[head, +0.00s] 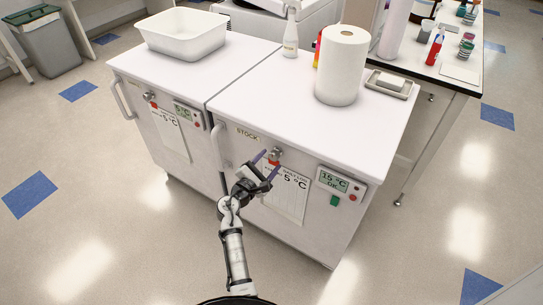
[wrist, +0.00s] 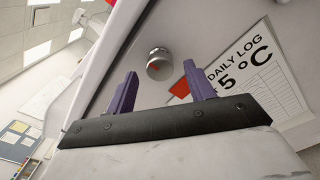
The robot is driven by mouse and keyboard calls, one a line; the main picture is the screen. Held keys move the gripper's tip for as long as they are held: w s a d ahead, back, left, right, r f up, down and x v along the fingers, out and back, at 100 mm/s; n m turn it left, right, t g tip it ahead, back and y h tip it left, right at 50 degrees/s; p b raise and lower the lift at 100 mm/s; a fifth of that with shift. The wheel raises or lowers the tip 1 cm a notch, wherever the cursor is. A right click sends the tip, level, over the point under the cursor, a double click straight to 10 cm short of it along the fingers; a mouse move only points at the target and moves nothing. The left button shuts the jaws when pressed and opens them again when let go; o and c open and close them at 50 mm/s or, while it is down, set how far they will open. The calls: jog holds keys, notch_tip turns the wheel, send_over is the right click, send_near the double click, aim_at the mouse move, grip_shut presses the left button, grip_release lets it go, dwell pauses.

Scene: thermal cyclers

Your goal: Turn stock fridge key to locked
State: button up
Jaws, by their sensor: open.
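The stock fridge (head: 325,225) is the right of two white under-counter units, with a "STOCK" label (head: 247,135) on its front. Its key lock (head: 275,153) is a round metal knob near the top of the door, with a red tag beside it. In the wrist view the lock (wrist: 160,64) shows a red mark on its face and lies just beyond the fingertips. My gripper (head: 266,164) is open and empty in front of the lock, its two purple fingers (wrist: 160,85) apart. I cannot tell the key's exact angle.
A daily log sheet (head: 287,195) hangs right of the lock, and a display reading 15 °C (head: 334,182) is further right. The door handle (head: 217,147) stands out at the left. The left fridge (head: 160,130) has its own lock (head: 150,97). Floor in front is clear.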

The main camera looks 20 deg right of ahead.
jog(key=shift+x, duration=1.3)
jog(key=c, duration=1)
